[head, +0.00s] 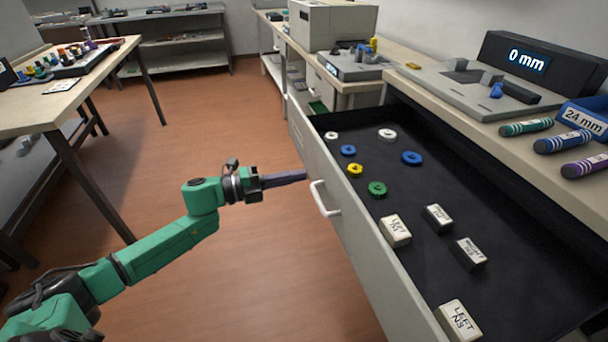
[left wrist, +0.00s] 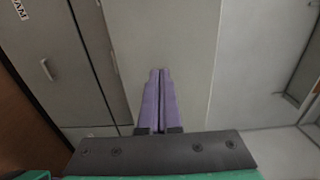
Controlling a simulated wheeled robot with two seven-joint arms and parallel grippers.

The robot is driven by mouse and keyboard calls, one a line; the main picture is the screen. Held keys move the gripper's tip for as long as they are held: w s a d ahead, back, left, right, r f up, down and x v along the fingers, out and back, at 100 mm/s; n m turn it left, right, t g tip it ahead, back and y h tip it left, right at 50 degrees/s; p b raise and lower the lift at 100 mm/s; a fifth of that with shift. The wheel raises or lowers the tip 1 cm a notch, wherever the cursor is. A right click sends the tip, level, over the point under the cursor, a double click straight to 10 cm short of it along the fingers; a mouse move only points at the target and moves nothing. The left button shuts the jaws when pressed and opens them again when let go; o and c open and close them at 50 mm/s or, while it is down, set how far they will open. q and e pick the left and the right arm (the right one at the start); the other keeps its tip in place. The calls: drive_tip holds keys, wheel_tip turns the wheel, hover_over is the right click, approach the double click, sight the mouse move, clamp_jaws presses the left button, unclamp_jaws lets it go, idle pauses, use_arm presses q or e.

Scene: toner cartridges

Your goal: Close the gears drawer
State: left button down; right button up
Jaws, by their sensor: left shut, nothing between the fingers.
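The gears drawer (head: 350,232) is pulled well out from the bench at the right in the head view. Its front panel has a white handle (head: 322,199). White, yellow, green and blue gears (head: 411,158) lie on its dark floor. My left gripper (head: 304,174) is shut and empty, its purple fingers pointing at the drawer front just above the handle. I cannot tell if the tips touch the panel. The fingers also show in the left wrist view (left wrist: 159,74), before a plain pale panel. My right gripper is out of view.
Several labelled boxes (head: 459,320) lie in the drawer's near part. The bench (head: 570,175) above it holds a grey device with a "0 mm" display (head: 527,60) and striped cylinders (head: 527,127). A table (head: 90,60) stands at left. The floor between is clear.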

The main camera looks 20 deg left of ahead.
use_arm(q)
drive_tip(key=shift+x, duration=1.2)
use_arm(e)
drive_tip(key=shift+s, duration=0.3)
use_arm(q)
drive_tip(key=shift+w+d, duration=0.1)
drive_tip(key=shift+d, duration=0.05)
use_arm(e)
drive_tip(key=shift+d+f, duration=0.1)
